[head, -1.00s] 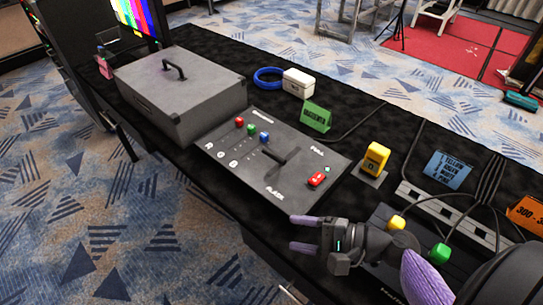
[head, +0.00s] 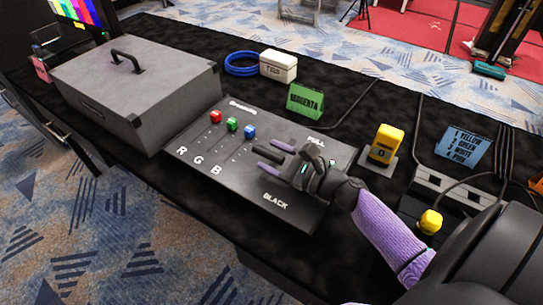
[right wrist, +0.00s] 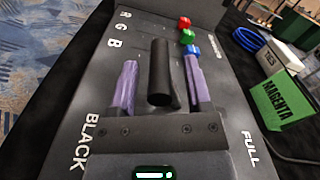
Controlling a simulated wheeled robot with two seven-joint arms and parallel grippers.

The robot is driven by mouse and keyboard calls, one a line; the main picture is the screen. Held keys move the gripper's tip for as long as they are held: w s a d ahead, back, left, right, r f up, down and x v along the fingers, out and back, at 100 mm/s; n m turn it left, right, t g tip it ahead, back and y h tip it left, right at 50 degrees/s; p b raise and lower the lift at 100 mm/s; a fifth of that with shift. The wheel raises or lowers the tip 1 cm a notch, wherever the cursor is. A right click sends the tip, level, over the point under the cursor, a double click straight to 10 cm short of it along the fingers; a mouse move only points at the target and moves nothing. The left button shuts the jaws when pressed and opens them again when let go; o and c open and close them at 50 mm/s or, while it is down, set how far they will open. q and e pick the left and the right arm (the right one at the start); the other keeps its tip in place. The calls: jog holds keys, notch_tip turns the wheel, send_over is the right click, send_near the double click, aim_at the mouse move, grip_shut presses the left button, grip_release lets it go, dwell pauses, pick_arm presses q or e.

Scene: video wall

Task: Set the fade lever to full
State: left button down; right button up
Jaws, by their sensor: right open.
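The fade lever, a black cylindrical handle (right wrist: 160,75), rises from the dark control panel (head: 200,133) in the right wrist view. It lies between the two purple fingers of my right gripper (head: 275,157), which are open with gaps on both sides. The panel carries FULL at its far right end and BLACK at its near side. In the right wrist view, FULL is at lower right and BLACK at lower left, with the lever between these sides. In the head view my gripper partly covers the lever and panel. My left gripper is not in view.
Red (head: 216,117), green (head: 232,124) and blue (head: 250,131) knobs stand on the panel. A grey case (head: 140,85) is left of it. A green MAGENTA card (head: 305,101) stands behind, and a yellow device (head: 386,142) is to the right.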

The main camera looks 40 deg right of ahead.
jog(key=shift+w+a, duration=0.1)
jog(key=shift+w, duration=0.15)
grip_shut()
dwell(0.5)
dwell(0.8)
